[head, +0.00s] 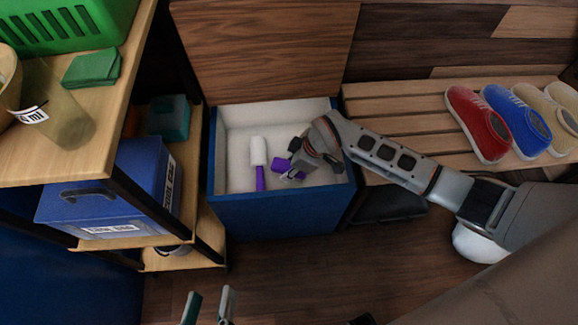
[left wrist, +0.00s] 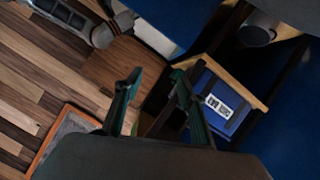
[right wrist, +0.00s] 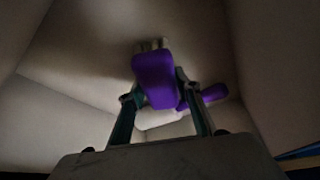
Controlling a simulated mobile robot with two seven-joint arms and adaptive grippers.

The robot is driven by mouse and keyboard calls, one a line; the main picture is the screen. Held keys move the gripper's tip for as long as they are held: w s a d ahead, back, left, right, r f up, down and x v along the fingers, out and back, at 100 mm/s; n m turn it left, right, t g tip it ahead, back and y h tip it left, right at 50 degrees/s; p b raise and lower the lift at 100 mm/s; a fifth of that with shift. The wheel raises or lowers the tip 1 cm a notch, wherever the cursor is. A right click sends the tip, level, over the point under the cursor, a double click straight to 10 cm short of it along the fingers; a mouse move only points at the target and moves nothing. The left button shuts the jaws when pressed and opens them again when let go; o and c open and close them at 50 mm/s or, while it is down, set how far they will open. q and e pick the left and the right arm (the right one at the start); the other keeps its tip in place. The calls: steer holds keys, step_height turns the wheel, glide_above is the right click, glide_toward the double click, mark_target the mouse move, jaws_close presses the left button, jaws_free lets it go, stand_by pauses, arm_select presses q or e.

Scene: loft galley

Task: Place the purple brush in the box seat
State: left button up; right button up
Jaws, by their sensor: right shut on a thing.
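The box seat (head: 275,213) is blue with a white inside, and its wooden lid stands raised. My right gripper (head: 291,172) reaches down inside the box and is shut on the purple brush (head: 281,165). In the right wrist view the purple brush (right wrist: 154,80) sits between the two fingers, its pale bristle end pointing away. Whether it touches the box floor I cannot tell. My left gripper (head: 208,307) is open and empty in front of the box, over the floor; it also shows in the left wrist view (left wrist: 155,82).
A lint roller (head: 259,160) with a white head and purple handle lies in the box, left of the brush. A shelf with a blue bin (head: 105,190) and green basket (head: 60,25) stands at left. A slatted bench (head: 400,115) with several shoes stands at right.

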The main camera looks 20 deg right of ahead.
mark_target(288, 163)
steer(key=shift+f, duration=0.1)
steer(key=o, duration=1.1)
steer(key=shift+c, duration=0.2)
steer(key=p+v, duration=0.1)
steer(key=v, duration=0.1)
steer(key=p+v, duration=0.1)
steer(key=v, duration=0.1)
steer(key=w+p+v, duration=0.1)
steer(key=v, duration=0.1)
steer(key=shift+r, duration=0.55)
steer(key=p+v, duration=0.1)
steer(key=v, duration=0.1)
steer(key=p+v, duration=0.1)
steer(key=v, duration=0.1)
steer(key=shift+s, duration=0.25)
arm_select(q)
steer(key=a+m, duration=0.1)
steer(key=a, duration=0.1)
steer(key=a+m+y, duration=0.1)
steer(key=m, duration=0.1)
steer(key=w+a+m, duration=0.1)
steer(key=a, duration=0.1)
steer(key=shift+a+g, duration=0.35)
steer(key=shift+g, duration=0.05)
arm_select(e)
steer(key=shift+s+d+r, duration=0.25)
steer(key=shift+s+r, duration=0.25)
